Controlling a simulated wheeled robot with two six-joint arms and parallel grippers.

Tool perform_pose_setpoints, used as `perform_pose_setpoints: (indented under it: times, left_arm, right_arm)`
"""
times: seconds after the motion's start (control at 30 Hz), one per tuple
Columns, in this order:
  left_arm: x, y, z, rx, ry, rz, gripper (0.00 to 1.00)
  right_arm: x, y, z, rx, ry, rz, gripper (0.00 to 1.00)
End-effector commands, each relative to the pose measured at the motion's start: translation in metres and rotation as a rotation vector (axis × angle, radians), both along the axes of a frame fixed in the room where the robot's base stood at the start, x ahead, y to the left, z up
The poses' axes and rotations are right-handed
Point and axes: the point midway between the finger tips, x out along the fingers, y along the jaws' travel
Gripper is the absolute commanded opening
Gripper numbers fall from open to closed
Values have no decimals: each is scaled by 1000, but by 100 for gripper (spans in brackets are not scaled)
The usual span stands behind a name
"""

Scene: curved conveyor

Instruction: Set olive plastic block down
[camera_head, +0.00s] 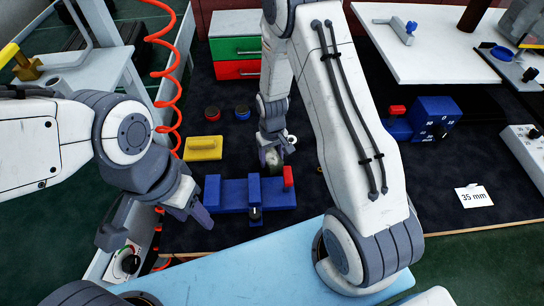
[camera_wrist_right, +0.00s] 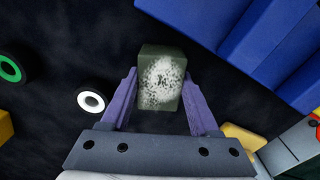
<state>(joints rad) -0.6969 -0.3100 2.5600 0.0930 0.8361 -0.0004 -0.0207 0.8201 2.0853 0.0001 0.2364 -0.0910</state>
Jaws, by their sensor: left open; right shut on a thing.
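The olive plastic block (camera_wrist_right: 161,76) is a dark green-grey block with a speckled white patch on its face. In the right wrist view it sits between the two purple fingers of my right gripper (camera_wrist_right: 162,100), which is shut on it. In the head view the block (camera_head: 274,159) shows small at the right gripper (camera_head: 272,152), just behind the blue fixture (camera_head: 232,191) and above the dark mat. I cannot tell whether the block touches the mat. My left gripper (camera_head: 199,207) is open and empty, left of the blue fixture.
A yellow block (camera_head: 203,148) lies left of the right gripper. Two round pieces, one red-topped (camera_head: 212,113) and one blue-topped (camera_head: 242,112), stand behind it. A drawer unit (camera_head: 236,47) stands at the back. A "35 mm" card (camera_head: 474,197) lies on the open mat at right.

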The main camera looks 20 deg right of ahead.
Motion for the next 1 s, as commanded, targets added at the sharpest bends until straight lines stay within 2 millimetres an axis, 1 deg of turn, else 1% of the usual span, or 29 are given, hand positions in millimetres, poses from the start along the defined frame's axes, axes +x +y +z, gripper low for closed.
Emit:
perform_pose_setpoints:
  times: [0.07,0.27,0.4,0.43,0.5,0.8,0.87,0.93,1.0]
  left_arm:
    - [0,0,1,0,0,0,50]
    - [0,0,0,0,0,0,50]
    - [0,0,-3,0,0,0,50]
    - [0,0,-2,0,0,0,50]
    - [0,0,-2,0,0,0,50]
    - [0,0,-1,0,0,0,50]
    - [0,0,2,0,0,0,50]
    - [0,0,0,0,0,0,50]
    - [0,0,-1,0,0,0,50]
  right_arm:
    - [0,0,-3,0,-1,0,1]
    - [1,0,-3,0,-2,0,1]
    - [0,0,-7,0,-1,1,1]
    - [0,0,-6,0,-1,1,69]
    - [0,0,-6,0,-1,1,92]
    - [0,0,-5,0,-1,1,92]
    - [0,0,-1,0,-1,1,92]
    - [1,0,3,0,-3,1,92]
    - [1,0,14,1,-5,1,92]
